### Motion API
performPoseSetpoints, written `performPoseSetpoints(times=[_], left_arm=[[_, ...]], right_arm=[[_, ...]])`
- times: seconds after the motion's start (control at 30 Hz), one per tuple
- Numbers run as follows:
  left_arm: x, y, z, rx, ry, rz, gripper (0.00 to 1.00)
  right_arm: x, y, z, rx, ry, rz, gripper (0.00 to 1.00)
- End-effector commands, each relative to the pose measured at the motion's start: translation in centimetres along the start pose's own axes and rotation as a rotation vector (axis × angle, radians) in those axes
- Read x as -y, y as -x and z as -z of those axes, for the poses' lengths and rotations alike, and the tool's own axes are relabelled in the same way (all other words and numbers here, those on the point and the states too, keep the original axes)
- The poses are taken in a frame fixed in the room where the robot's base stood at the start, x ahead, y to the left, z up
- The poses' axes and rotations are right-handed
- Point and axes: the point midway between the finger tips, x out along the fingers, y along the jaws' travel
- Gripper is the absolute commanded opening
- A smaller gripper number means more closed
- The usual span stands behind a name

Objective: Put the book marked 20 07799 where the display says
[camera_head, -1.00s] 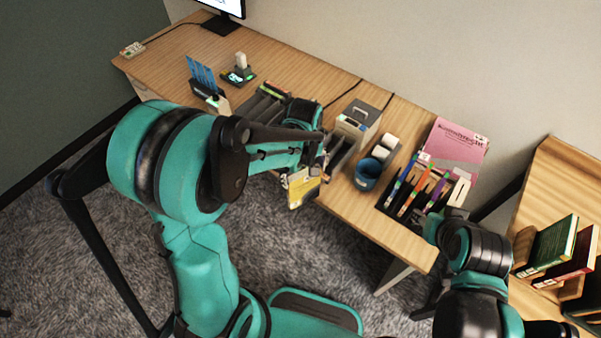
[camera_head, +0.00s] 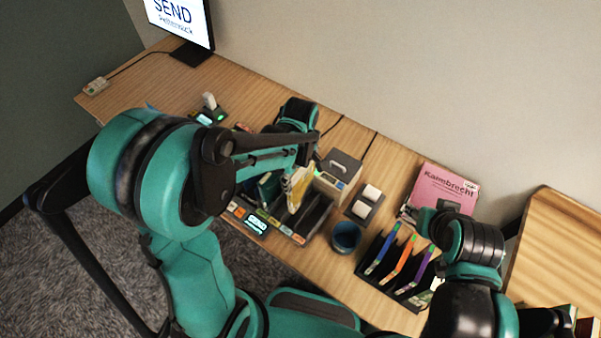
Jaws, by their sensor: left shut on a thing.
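A thin yellow-and-cream book (camera_head: 299,187) is held by my left gripper (camera_head: 306,168), which is shut on it; its marking is too small to read. The book hangs upright over the sorter tray (camera_head: 290,232), a dark unit with slots and coloured labels along its front. I cannot tell whether it touches a slot. The monitor (camera_head: 181,20) at the back left reads "SEND" above a smaller word that is hard to read. A small screen (camera_head: 257,223) on the sorter front also glows. My right arm is at the right, but its fingers cannot be made out.
Beyond are a rack with coloured folders (camera_head: 385,277) and a pink book (camera_head: 441,190). The left back desk is mostly clear.

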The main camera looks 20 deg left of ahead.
Motion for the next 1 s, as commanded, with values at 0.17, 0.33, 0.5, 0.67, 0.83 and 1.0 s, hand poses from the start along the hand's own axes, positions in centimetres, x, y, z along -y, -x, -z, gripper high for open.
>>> performPoseSetpoints(times=[0.17,0.33,0.5,0.67,0.83,1.0], left_arm=[[0.0,-1.7,0.0,0.0,-0.001,0.0,0.36],[-0.1,-3.8,0.0,0.0,-0.001,0.0,0.36],[0.0,-6.0,0.0,0.0,-0.001,0.0,0.36],[0.0,-8.0,0.0,0.0,-0.001,0.0,0.36],[0.0,-9.2,0.0,0.0,-0.001,0.0,0.36],[0.0,-9.3,0.0,0.0,-0.001,0.0,0.36]], right_arm=[[0.0,-1.1,-0.8,0.0,0.0,0.0,0.4],[0.0,-2.5,-1.8,0.0,0.0,0.0,0.4],[0.0,-4.1,-3.0,0.0,0.0,0.0,0.4],[0.0,-5.5,-4.0,0.0,0.0,0.0,0.4],[0.0,-6.4,-4.6,0.0,0.0,0.0,0.4],[0.0,-6.5,-4.6,0.0,0.0,0.0,0.4]])
